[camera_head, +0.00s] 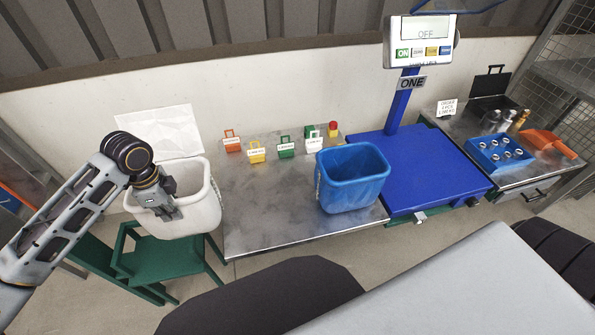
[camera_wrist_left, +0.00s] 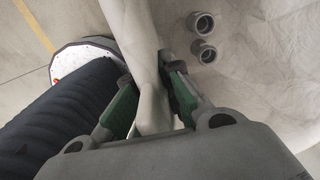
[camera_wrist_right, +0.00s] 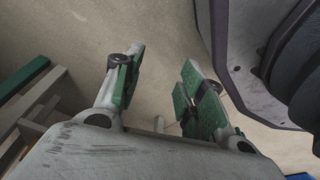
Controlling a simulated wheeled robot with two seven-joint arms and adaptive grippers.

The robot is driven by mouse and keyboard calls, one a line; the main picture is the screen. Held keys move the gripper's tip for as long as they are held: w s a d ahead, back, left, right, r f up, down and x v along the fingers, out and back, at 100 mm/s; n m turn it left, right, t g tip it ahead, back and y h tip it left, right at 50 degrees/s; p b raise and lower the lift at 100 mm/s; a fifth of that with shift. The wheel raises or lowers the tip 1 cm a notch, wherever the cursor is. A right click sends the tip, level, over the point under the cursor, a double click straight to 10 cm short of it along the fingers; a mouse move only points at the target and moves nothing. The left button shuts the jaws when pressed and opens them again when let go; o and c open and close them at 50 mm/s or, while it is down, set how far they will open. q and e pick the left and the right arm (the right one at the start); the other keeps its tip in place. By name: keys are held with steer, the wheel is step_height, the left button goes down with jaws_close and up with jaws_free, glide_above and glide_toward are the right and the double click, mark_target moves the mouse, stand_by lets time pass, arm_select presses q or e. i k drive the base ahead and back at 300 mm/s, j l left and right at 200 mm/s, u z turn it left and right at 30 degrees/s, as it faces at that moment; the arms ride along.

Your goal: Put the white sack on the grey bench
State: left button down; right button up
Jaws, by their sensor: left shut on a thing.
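The white sack (camera_head: 205,212) is an open, bucket-shaped container at the left in the head view, just left of the grey bench (camera_head: 285,228). It is over a green stand; I cannot tell whether it rests on it. My left gripper (camera_head: 168,211) is shut on the sack's wall at the rim. In the left wrist view the white wall (camera_wrist_left: 146,60) runs between the left fingers (camera_wrist_left: 150,105), with two grey ring-shaped parts (camera_wrist_left: 203,38) inside the sack. My right gripper (camera_wrist_right: 160,85) is open and empty in its wrist view, and out of the head view.
A blue bin (camera_head: 352,195) stands on the bench's right part, beside a blue scale (camera_head: 425,175). Small coloured tagged boxes (camera_head: 257,152) line the bench's back. The bench's left and front are clear. The green stand (camera_head: 165,262) is low at the left.

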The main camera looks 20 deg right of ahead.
mark_target(265, 211)
steer(key=l+u, duration=0.1)
steer(key=l, duration=0.5)
steer(key=l+u, duration=0.15)
steer(key=l, duration=0.4)
steer(key=k+l+u, duration=0.1)
steer(key=l, duration=0.45)
